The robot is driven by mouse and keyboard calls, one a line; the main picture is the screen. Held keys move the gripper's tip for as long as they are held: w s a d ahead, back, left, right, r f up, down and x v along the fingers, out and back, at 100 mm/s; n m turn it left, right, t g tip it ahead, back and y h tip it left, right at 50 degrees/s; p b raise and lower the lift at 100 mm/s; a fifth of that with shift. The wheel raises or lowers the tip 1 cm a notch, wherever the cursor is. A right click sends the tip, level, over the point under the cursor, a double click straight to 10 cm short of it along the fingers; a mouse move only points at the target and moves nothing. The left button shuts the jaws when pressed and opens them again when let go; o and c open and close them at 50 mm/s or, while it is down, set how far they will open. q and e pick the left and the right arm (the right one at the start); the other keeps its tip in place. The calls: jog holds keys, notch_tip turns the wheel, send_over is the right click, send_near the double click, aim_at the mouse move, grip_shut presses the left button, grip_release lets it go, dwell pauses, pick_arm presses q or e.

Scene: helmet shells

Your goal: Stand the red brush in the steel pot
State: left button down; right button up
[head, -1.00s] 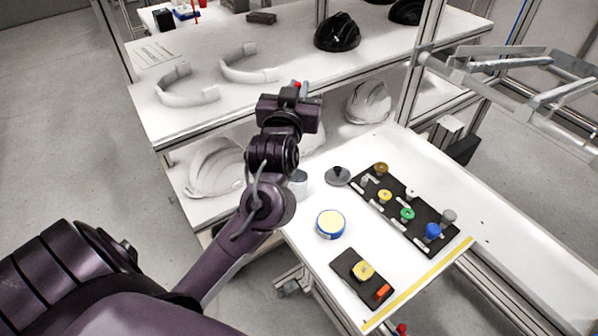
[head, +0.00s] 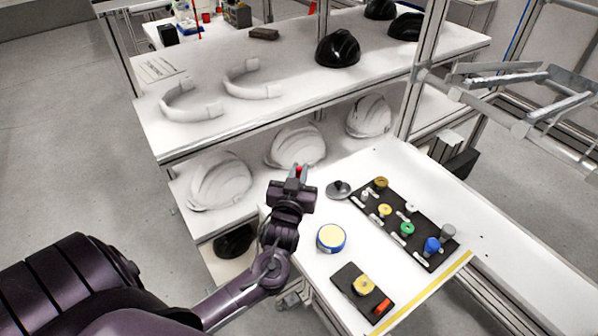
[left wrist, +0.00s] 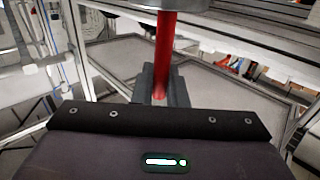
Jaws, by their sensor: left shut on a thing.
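My left gripper (head: 299,172) is in the middle of the head view, over the far left part of the white table. It is shut on the red brush (head: 300,168), of which only a small red bit shows there. In the left wrist view the brush's red handle (left wrist: 165,55) runs straight up from between the grey fingers (left wrist: 161,88). A grey part crosses the top edge there; I cannot tell what it is. The steel pot is not visible now; my gripper and wrist cover the spot where it stood. My right gripper is not in view.
A grey lid with a black knob (head: 338,189) lies right of my gripper. A round yellow-topped tin (head: 331,238), a long black tray (head: 423,250) of knobs and a small black tray (head: 349,283) share the table. Shelves with white helmet shells (head: 295,146) stand behind.

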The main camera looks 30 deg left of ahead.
pick_arm(q)
jog(key=shift+f, duration=0.2)
jog(key=c, duration=1.5)
grip_release()
jog(key=shift+o, duration=0.2)
jog(key=shift+r, duration=0.15)
jog(key=b+v, duration=0.2)
jog(key=v, duration=1)
jog(key=shift+d, duration=0.1)
